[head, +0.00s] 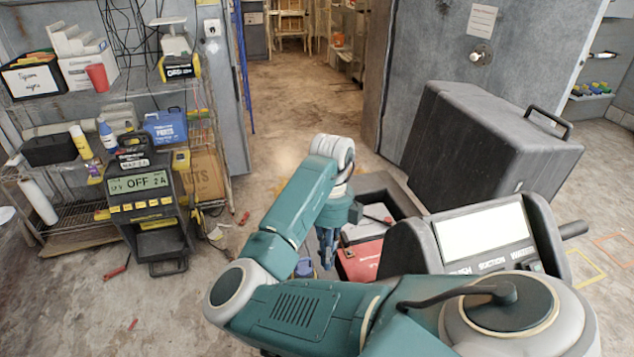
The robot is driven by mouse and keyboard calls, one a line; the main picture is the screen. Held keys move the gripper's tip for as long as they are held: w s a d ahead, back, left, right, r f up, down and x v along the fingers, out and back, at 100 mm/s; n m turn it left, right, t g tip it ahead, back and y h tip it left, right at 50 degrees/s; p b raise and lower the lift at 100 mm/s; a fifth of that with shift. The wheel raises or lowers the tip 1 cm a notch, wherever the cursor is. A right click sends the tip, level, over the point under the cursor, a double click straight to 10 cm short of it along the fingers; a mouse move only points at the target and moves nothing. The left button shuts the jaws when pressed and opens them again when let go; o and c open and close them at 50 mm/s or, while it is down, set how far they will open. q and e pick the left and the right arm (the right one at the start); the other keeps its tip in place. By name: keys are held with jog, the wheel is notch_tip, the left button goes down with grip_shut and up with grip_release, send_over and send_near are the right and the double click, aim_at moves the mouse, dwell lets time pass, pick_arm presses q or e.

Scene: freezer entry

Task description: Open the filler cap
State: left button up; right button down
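My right arm reaches in from the lower right and bends back toward the middle. Its gripper (327,262) points down, with dark fingers seen small and edge-on, so I cannot tell whether they are apart. A small blue part (305,268) shows low beside the fingers, partly hidden by my arm; I cannot tell whether it is the filler cap or whether the gripper touches it. A red battery-like box (362,262) sits just right of the gripper in a dark open compartment. No filler cap can be made out for certain. My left gripper is out of view.
A dark machine with a blank screen (483,232) stands at the right, partly behind my arm. A large grey case-like lid (482,145) is tilted behind it. A charger (147,205) and loaded shelves (100,95) stand left. Open floor (300,100) lies beyond.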

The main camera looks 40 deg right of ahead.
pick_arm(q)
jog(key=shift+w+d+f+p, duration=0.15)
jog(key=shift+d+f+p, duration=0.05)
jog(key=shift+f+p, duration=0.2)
pick_arm(e)
notch_tip(320, 180, down, 13)
jog(key=w, duration=0.2)
jog(key=shift+w+a+f, duration=0.2)
jog(key=shift+w, duration=0.1)
jog(key=shift+w+d+f, duration=0.15)
jog(key=shift+w+d, duration=0.15)
jog(key=shift+w, duration=0.25)
jog(key=shift+w+d+f, duration=0.1)
jog(key=shift+w+d, duration=0.2)
jog(key=shift+w, duration=0.25)
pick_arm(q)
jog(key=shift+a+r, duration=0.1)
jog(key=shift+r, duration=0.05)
